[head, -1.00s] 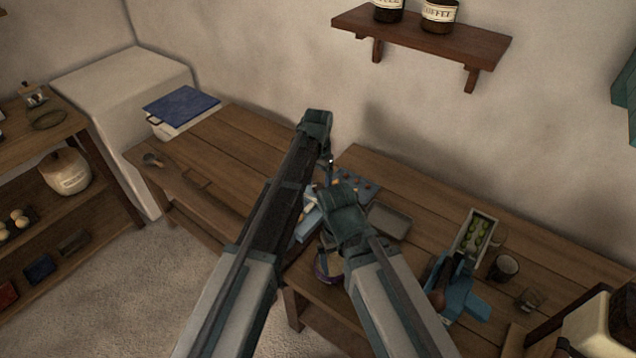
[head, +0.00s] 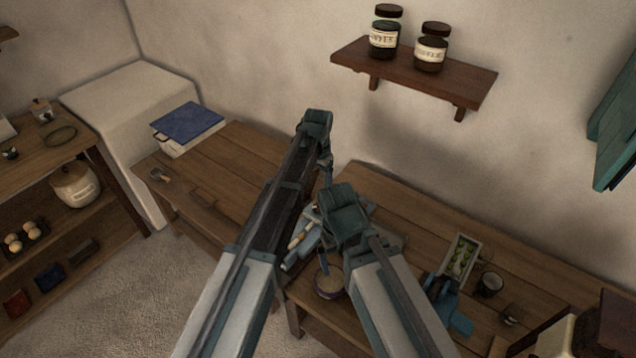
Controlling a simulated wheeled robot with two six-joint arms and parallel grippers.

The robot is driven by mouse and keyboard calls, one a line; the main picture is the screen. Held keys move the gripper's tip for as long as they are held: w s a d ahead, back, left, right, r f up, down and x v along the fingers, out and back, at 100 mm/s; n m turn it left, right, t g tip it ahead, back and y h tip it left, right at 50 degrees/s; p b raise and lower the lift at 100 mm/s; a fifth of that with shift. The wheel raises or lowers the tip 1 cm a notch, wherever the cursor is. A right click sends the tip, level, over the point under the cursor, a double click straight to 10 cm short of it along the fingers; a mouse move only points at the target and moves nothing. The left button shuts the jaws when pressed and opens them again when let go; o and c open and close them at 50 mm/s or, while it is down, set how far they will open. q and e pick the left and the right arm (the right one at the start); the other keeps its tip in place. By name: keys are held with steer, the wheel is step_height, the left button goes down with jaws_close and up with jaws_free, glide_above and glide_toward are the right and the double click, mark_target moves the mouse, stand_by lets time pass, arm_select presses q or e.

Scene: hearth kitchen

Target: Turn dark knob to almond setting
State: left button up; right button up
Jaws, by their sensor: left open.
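My left arm reaches up through the middle, and its gripper (head: 326,180) hangs open beyond the arm's end, above the back of the worktop. It is small and partly covered by my own arm. My right arm's end covers the middle of the worktop, and I do not see its gripper. A blue panel (head: 370,206) shows only in part behind my right arm. I cannot make out a dark knob or an almond mark on it. I cannot tell whether the left gripper touches anything.
A light-blue item with pale sticks (head: 302,243) and a round bowl (head: 329,283) lie near my arms. To the right are a tray of green items (head: 461,257), a dark cup (head: 489,284) and a blue object (head: 450,305). Jars (head: 431,48) stand on a wall shelf (head: 415,78).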

mark_target(318, 206)
arm_select(q)
step_height(318, 206, up, 4)
steer(key=p, duration=0.2)
steer(key=shift+f+p, duration=0.1)
steer(key=shift+p, duration=0.2)
arm_select(e)
step_height(318, 206, up, 4)
steer(key=shift+f, duration=0.1)
arm_select(q)
steer(key=shift+f, duration=0.1)
arm_select(e)
steer(key=shift+f, duration=0.1)
arm_select(q)
step_height(318, 206, down, 13)
steer(key=b, duration=1.3)
arm_select(e)
step_height(318, 206, down, 13)
steer(key=shift+f, duration=0.1)
